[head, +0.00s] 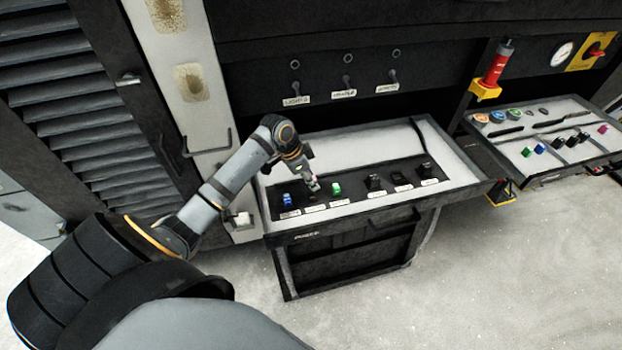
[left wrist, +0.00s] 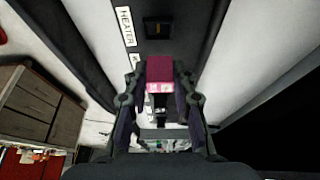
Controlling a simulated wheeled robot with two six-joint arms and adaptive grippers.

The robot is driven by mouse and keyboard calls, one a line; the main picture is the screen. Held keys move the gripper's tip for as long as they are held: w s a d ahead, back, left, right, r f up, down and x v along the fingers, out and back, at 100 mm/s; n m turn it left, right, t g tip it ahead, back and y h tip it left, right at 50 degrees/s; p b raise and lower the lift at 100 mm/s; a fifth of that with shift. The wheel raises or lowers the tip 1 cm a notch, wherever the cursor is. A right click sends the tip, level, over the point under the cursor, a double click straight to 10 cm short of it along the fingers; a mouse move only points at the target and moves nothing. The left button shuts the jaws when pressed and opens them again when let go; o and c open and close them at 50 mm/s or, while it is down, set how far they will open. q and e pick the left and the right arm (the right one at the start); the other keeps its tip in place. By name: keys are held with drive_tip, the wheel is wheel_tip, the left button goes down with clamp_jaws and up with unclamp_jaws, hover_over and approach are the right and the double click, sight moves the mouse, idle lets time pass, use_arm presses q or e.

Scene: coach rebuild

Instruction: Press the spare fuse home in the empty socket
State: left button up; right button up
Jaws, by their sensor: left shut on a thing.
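My left gripper (head: 314,185) is low over the dark fuse strip (head: 350,190) in the drawer, between the blue fuse (head: 287,199) and the green fuse (head: 337,189). In the left wrist view the left gripper (left wrist: 160,88) is shut on a magenta fuse (left wrist: 160,70) with a pale pink end. Past the fuse a dark square socket (left wrist: 158,28) shows beside a HEATER label (left wrist: 126,27); it looks empty. The held fuse appears apart from this socket. What lies right under the fuse is hidden. My right gripper is not in view.
Several black switch-like parts (head: 373,182) stand on the strip's right side. The drawer's raised rim (head: 370,217) surrounds the strip. A second tray (head: 545,165) at the right holds coloured fuses and tools. Toggle switches (head: 347,80) are on the wall above.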

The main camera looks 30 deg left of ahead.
sight(314, 198)
use_arm(q)
drive_tip(key=shift+f+b, duration=0.75)
drive_tip(key=shift+f, duration=0.2)
drive_tip(key=shift+s+d+f+b, duration=0.15)
drive_tip(key=shift+f+b, duration=0.15)
drive_tip(key=shift+f, duration=0.8)
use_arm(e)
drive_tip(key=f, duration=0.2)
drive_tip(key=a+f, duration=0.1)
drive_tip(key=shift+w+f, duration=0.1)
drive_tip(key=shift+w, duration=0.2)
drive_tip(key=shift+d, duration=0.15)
use_arm(q)
drive_tip(key=shift+a+r+p, duration=0.1)
drive_tip(key=shift+a+p, duration=0.1)
drive_tip(key=shift+p, duration=0.15)
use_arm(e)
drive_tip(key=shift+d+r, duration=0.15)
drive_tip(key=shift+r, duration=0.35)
use_arm(q)
drive_tip(key=shift+p, duration=0.7)
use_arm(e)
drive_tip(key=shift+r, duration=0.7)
use_arm(q)
drive_tip(key=shift+f+b, duration=0.35)
drive_tip(key=shift+f, duration=0.35)
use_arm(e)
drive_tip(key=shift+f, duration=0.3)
